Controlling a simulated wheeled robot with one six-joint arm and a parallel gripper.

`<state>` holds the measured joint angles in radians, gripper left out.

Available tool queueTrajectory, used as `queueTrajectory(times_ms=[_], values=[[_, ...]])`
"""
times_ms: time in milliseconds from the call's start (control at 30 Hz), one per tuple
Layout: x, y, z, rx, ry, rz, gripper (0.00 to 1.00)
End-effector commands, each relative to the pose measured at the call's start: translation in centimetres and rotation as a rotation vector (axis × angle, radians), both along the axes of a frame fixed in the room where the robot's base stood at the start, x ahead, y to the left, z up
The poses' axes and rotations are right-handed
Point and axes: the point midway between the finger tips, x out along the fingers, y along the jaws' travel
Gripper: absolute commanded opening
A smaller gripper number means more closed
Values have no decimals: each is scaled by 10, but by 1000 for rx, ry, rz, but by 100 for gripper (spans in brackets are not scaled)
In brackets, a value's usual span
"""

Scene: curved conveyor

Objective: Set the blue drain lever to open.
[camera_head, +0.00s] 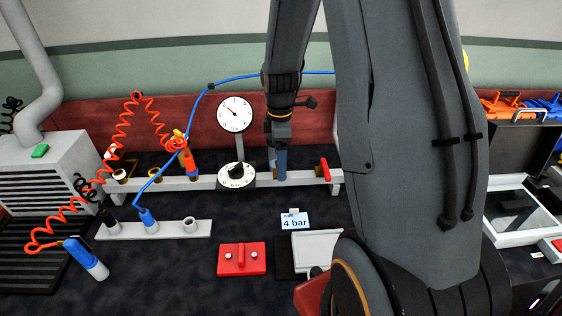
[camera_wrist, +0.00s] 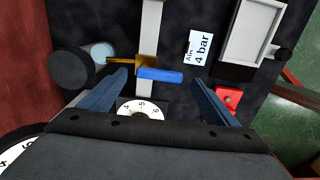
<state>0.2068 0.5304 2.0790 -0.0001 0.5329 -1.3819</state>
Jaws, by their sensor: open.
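The blue drain lever (camera_wrist: 160,75) shows in the wrist view as a short blue bar by a brass fitting on the pale rail (camera_wrist: 151,20). Its handle lies crosswise to the rail. My gripper (camera_wrist: 157,79) is open, with one blue finger on each side of the lever in the picture. I cannot tell whether either finger touches it. In the head view my gripper (camera_head: 281,177) points down over the rail (camera_head: 210,182), between the numbered dial and a red lever (camera_head: 325,169). The blue lever cannot be told apart from my fingers there.
A gauge (camera_head: 235,114) on a post and a numbered dial (camera_head: 236,175) stand left of my gripper. A "4 bar" sign (camera_head: 295,221), a red block (camera_head: 242,258) and a white tray (camera_head: 318,250) lie in front. Orange coiled and blue hoses (camera_head: 217,83) run at the left and behind.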

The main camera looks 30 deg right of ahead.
Motion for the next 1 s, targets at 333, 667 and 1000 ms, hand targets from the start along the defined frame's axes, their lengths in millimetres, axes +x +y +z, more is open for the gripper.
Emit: queueTrajectory(times_ms=[333,667,1000], values=[[0,0,-20,0,-1,0,83],[0,0,-20,0,-1,-1,63],[0,1,-20,0,0,3,24]])
